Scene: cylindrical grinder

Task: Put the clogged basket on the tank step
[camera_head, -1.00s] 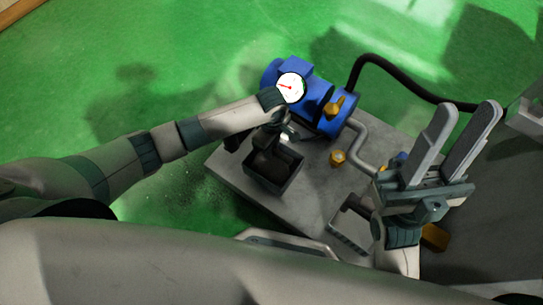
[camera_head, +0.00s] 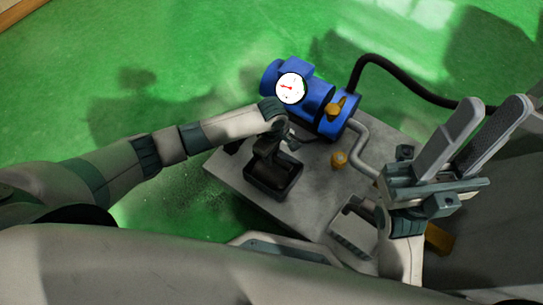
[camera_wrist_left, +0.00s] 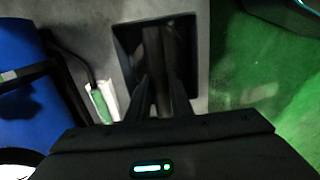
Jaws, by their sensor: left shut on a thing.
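The basket is a dark, open-topped box (camera_head: 262,190) over the left part of the grey slab (camera_head: 315,207). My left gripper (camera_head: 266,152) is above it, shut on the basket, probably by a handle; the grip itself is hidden. In the left wrist view the dark basket (camera_wrist_left: 127,42) lies just beyond my fingers (camera_wrist_left: 160,92), which reach into its outline. I cannot tell whether its bottom touches the slab. The tank step cannot be told apart for sure from this slab. My right gripper (camera_head: 492,118) is open and empty at the right.
A blue pump (camera_head: 312,95) with a white dial gauge (camera_head: 291,88) stands behind the basket. A grey pipe (camera_head: 364,146), a brass fitting (camera_head: 339,159) and a black hose (camera_head: 402,82) are to its right. Green floor lies open at the left.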

